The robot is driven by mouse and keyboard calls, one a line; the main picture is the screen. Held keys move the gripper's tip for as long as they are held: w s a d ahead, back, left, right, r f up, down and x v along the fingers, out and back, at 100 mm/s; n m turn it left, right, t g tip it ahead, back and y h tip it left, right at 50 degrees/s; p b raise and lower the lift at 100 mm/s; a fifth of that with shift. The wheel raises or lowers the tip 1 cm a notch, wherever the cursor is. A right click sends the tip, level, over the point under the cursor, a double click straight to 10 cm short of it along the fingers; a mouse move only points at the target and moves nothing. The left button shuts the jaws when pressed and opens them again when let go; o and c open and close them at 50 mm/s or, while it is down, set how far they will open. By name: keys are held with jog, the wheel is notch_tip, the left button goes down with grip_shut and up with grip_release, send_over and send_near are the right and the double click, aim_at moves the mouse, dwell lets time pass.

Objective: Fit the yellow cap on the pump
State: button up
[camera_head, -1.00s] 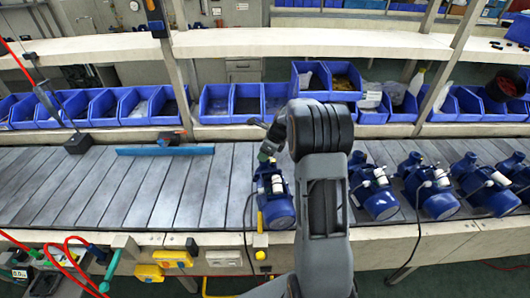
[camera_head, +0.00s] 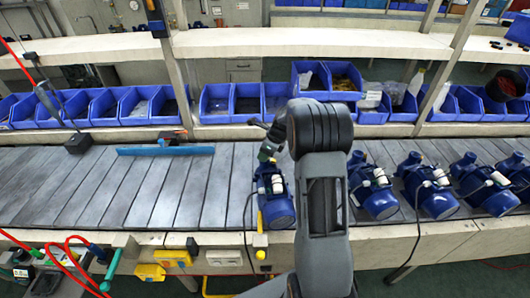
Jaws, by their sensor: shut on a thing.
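The nearest blue pump (camera_head: 275,207) stands on the conveyor just left of my arm, with a white cylinder on its upper side. My gripper (camera_head: 266,154) is at the pump's far end, close above it or touching it; I cannot tell which. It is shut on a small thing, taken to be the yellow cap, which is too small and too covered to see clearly. My own arm covers the space right of this pump. Whether the cap is seated on the pump cannot be seen.
Several more blue pumps (camera_head: 430,190) stand in a row to the right on the conveyor (camera_head: 120,190). Blue bins (camera_head: 215,103) line the shelf behind. A blue bar (camera_head: 165,151) lies at the back left. The conveyor's left part is largely clear.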

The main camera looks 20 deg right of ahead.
jog(key=shift+f, duration=0.45)
jog(key=o, duration=1)
jog(key=shift+c, duration=0.2)
jog(key=shift+r, duration=0.15)
jog(key=p+v, duration=0.4)
jog(key=v, duration=0.2)
jog(key=b+v, duration=0.1)
jog(key=v, duration=1.2)
jog(key=shift+d+r+b, duration=0.15)
jog(key=shift+r+b, duration=0.15)
